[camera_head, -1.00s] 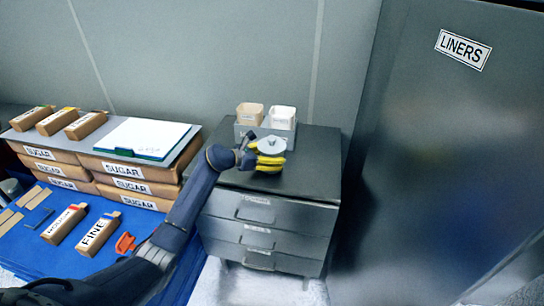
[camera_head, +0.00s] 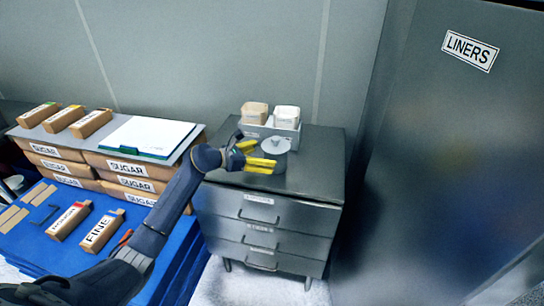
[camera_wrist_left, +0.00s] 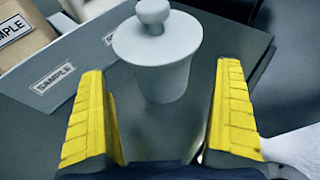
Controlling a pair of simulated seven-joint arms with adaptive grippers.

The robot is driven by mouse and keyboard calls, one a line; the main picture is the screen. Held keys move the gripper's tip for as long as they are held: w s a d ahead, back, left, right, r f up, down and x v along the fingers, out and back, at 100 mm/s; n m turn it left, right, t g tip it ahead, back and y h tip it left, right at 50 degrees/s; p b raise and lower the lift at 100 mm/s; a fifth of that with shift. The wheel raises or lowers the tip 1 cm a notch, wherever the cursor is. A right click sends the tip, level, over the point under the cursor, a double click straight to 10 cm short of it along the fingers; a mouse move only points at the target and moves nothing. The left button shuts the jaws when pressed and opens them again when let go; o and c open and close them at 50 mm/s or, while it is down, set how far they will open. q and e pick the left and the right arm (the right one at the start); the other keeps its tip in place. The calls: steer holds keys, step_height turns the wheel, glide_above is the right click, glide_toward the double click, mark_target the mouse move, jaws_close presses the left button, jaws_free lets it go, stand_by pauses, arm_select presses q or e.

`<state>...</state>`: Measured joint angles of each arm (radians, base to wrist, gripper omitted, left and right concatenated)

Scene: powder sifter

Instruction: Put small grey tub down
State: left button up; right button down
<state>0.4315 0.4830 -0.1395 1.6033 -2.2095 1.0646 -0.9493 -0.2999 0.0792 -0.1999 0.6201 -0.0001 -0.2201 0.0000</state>
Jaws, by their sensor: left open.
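The small grey tub (camera_head: 273,160) has a knobbed lid and stands upright on top of the grey drawer cabinet (camera_head: 316,165), in front of a grey holder. In the left wrist view the tub (camera_wrist_left: 163,82) is just beyond my yellow fingertips, with clear gaps on both sides. My left gripper (camera_head: 254,157) is open and empty, to the left of the tub in the head view; its spread fingers also show in the left wrist view (camera_wrist_left: 163,95). My right gripper is not in view.
A grey holder (camera_wrist_left: 60,80) labelled SAMPLE, with two small containers (camera_head: 286,117), stands behind the tub. A shelf of SUGAR boxes (camera_head: 130,168) and a blue table (camera_head: 75,240) lie to the left. A tall LINERS cabinet (camera_head: 440,150) stands right. The cabinet top's right side is clear.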

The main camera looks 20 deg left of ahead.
arm_select(q)
steer(key=v, duration=0.5)
steer(key=shift+s+a, duration=0.15)
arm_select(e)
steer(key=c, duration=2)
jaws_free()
arm_select(q)
steer(key=shift+s+a+r, duration=0.15)
steer(key=shift+s, duration=0.05)
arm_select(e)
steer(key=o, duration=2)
